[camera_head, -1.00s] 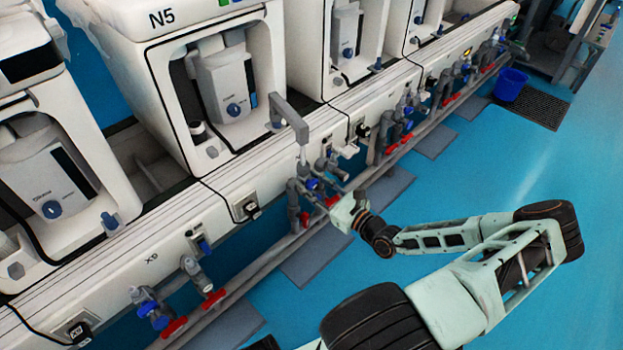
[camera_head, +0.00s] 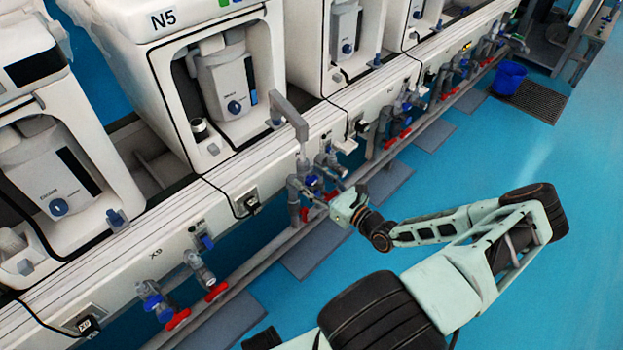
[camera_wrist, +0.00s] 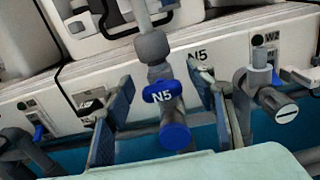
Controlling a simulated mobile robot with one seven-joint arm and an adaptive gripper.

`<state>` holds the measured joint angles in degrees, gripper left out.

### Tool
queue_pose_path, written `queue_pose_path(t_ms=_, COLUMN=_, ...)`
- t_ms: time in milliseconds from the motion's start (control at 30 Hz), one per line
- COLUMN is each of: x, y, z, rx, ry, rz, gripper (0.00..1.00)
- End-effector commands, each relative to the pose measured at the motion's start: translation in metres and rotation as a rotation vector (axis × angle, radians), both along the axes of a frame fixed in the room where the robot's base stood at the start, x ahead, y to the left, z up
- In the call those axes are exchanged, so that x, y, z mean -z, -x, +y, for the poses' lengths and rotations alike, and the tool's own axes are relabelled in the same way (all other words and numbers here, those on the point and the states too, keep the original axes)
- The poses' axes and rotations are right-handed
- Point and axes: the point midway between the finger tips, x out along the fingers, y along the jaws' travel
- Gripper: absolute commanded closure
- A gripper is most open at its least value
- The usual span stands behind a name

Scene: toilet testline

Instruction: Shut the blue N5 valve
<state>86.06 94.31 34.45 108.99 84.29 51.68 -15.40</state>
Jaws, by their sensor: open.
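The blue N5 valve (camera_wrist: 163,92) shows in the middle of the wrist view, its handle marked "N5" in white, on a grey pipe fitting. A round blue cap (camera_wrist: 175,138) is just below it. My gripper (camera_wrist: 164,86) is open, with one blue-faced finger on each side of the valve. I see gaps between fingers and handle; whether the handle lies fully between the pads in depth I cannot tell. In the head view, my gripper (camera_head: 348,205) is at the pipes below the N5 unit (camera_head: 190,70), and the blue valve (camera_head: 313,181) is just left of it.
A grey pipe with a round end (camera_wrist: 280,105) stands close right of the right finger. Red handles (camera_head: 331,194) lie near my gripper. More valves (camera_head: 152,302) line the long white bench. A blue bucket (camera_head: 509,80) stands far right. The blue floor is open at right.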

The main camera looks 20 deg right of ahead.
Motion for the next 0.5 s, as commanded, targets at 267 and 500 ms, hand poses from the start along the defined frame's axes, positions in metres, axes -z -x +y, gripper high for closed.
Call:
queue_pose_path(t_ms=267, x=0.0, y=0.017, z=-0.007, rx=0.002, ry=0.002, rz=0.0, gripper=0.49)
queue_pose_path(t_ms=500, x=0.001, y=0.065, z=-0.025, rx=0.003, ry=0.003, rz=0.002, gripper=0.49)
